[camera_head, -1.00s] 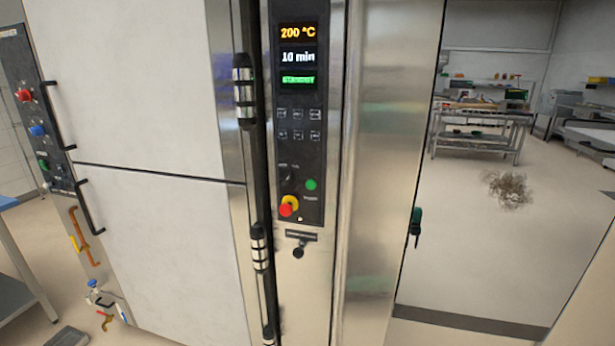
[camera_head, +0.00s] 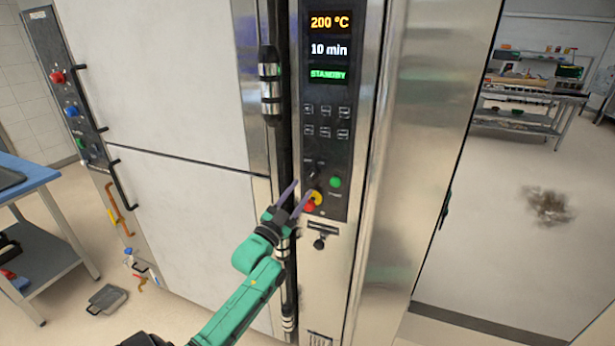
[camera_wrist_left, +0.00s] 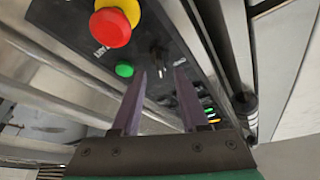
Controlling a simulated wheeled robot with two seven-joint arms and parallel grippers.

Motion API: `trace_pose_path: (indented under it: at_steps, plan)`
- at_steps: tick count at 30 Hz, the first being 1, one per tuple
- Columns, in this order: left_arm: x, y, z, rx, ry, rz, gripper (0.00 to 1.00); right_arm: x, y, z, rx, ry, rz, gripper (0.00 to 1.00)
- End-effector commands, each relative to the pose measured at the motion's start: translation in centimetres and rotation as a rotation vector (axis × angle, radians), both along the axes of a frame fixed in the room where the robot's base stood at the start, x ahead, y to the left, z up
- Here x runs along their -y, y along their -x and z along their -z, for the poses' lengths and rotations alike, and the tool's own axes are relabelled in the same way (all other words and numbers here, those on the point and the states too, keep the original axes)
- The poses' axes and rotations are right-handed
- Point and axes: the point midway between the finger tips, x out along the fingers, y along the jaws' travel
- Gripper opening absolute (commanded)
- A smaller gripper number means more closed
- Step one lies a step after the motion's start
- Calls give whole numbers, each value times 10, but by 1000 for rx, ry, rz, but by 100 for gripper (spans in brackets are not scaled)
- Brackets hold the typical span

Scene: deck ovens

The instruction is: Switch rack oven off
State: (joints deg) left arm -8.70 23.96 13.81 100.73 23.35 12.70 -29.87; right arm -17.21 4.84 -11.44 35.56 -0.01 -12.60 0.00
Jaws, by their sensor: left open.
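The rack oven's control panel (camera_head: 326,140) stands upright on a steel column. Its display (camera_head: 329,48) reads 200 °C, 10 min and a green STANDBY. Below are several buttons, a black rotary switch (camera_head: 311,172), a green button (camera_head: 335,182) and a red emergency button on a yellow base (camera_head: 316,198). My left gripper (camera_head: 297,193) is open in front of the lower panel, its fingers partly covering the red button. In the left wrist view the black switch (camera_wrist_left: 157,56) shows beyond and between the fingertips (camera_wrist_left: 160,72), apparently not gripped. The red button (camera_wrist_left: 111,27) and green button (camera_wrist_left: 124,69) are beside it.
A keyhole-like knob (camera_head: 319,243) sits under the panel. A blue-topped table (camera_head: 22,172) stands at left.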

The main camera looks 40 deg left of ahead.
Motion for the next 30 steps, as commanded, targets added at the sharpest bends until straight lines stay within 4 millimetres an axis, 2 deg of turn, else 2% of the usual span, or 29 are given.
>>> trace_pose_path:
  at_steps: [1, 6, 15, 16, 18, 19, 30]
  plan:
    - [-2, -12, -9, 2, 0, 0, 44, -1, 0, -7, 1, -1, 1, 50]
    - [-5, -38, -14, 0, 1, 1, 44, -5, 0, -11, 1, -6, 1, 50]
    - [-6, -43, -14, -2, 0, 0, 44, -7, 0, -10, 1, -9, 2, 50]
    - [-6, -43, -14, -2, 0, 0, 36, -7, 0, -10, 1, -9, 2, 50]
    - [-5, -43, -14, -2, 0, 0, 9, -6, 0, -10, 0, -8, 2, 50]
    - [-5, -43, -14, -2, 0, 0, 0, -6, 0, -10, 0, -8, 2, 50]
    - [-5, -43, -14, 5, 21, 0, 0, -3, 0, -11, 0, -4, 1, 50]
